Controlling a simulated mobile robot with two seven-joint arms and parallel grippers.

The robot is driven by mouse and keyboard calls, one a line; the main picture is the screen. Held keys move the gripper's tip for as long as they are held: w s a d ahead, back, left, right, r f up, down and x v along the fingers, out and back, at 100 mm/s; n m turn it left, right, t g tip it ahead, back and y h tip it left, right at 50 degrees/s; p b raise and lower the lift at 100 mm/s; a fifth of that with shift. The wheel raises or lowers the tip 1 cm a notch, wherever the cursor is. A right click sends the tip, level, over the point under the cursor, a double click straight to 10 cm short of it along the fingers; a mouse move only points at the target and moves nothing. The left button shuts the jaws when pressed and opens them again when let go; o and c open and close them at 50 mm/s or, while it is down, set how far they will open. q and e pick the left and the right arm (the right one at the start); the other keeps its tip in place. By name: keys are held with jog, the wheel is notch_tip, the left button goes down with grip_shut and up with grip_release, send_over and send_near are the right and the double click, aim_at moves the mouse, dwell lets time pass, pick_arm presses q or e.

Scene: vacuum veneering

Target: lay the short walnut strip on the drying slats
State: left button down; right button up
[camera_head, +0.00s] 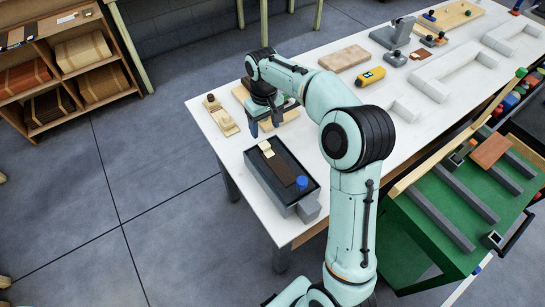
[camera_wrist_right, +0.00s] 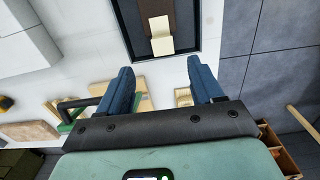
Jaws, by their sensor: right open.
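A dark brown strip (camera_head: 283,170), which looks like the short walnut strip, lies in a grey open-topped box (camera_head: 259,176) on the near left end of the white table. A cream piece (camera_head: 266,149) lies at its far end. In the right wrist view the strip (camera_wrist_right: 157,8) and cream piece (camera_wrist_right: 160,36) show at the top. My right gripper (camera_head: 265,127) is open and empty, just beyond the box's far end; its blue fingers (camera_wrist_right: 160,66) are apart. Grey bars (camera_head: 440,205) on a green bench at right look like the drying slats. My left gripper is out of view.
A blue knob (camera_head: 302,183) stands at the box's near end. A wooden plane-like tool (camera_head: 221,115) and a light board lie near my right gripper. A brown square panel (camera_head: 491,151) rests on the green bench. Shelves (camera_head: 66,55) stand at left.

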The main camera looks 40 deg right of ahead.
aim_at(264, 144)
jog(key=f, duration=0.8)
jog(key=shift+w+a, duration=0.1)
jog(key=shift+a, duration=0.1)
jog(key=shift+r, duration=0.1)
grip_shut()
